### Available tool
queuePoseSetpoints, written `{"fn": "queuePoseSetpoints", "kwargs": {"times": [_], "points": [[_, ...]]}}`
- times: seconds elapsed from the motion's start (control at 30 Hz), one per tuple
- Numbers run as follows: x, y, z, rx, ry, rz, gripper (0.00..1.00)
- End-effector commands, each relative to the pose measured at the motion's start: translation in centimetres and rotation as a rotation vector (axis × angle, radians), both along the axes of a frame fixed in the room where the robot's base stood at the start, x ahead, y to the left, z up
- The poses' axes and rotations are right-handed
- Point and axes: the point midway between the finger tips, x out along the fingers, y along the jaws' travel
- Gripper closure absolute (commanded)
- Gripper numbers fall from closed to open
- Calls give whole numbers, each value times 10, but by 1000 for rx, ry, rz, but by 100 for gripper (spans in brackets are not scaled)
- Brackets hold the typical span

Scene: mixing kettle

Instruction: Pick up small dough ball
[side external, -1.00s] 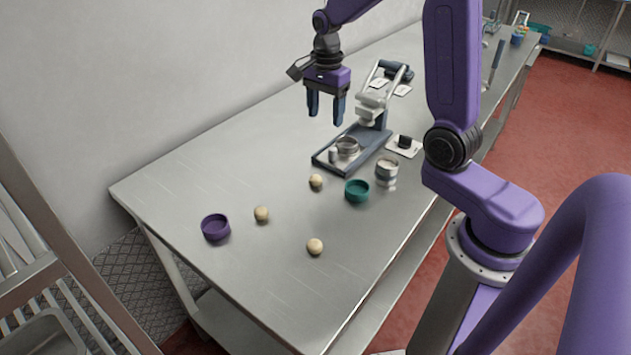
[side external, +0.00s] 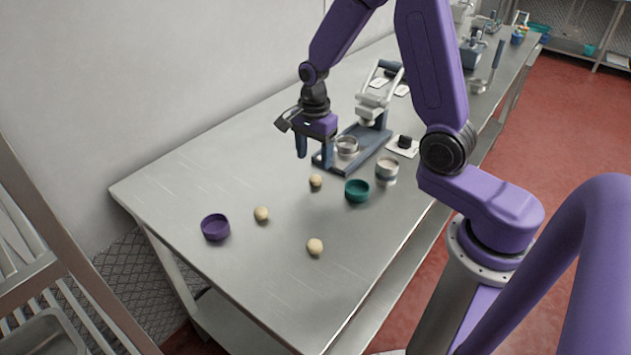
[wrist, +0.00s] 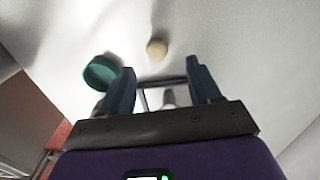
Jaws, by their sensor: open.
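Three pale dough balls lie on the steel table. One dough ball (side external: 316,181) is near the press, left of the teal bowl; a second (side external: 261,214) is beside the purple bowl; a third (side external: 315,247) is toward the front. They look close in size. My gripper (side external: 314,161) is open and empty, pointing down above the table behind the nearest ball. In the wrist view, a dough ball (wrist: 157,48) lies beyond the open fingers (wrist: 162,80), roughly centred between them and apart from both.
A teal bowl (side external: 357,191) stands right of the nearest ball and a metal cup (side external: 387,171) behind it. A press (side external: 372,135) with a dark base stands close behind my gripper. A purple bowl (side external: 215,227) sits at left. The front of the table (side external: 260,280) is clear.

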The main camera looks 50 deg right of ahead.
Motion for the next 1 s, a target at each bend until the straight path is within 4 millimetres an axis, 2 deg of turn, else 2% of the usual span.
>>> {"fn": "queuePoseSetpoints", "kwargs": {"times": [0.23,0.43,0.6,0.9,0.93,1.0], "points": [[-2,0,-14,0,3,0,37],[-6,-2,-41,0,5,0,37],[-5,-2,-56,0,2,0,37],[-4,-2,-59,0,0,0,37],[-4,-2,-59,0,0,0,41],[-4,-2,-59,0,0,0,64]]}}
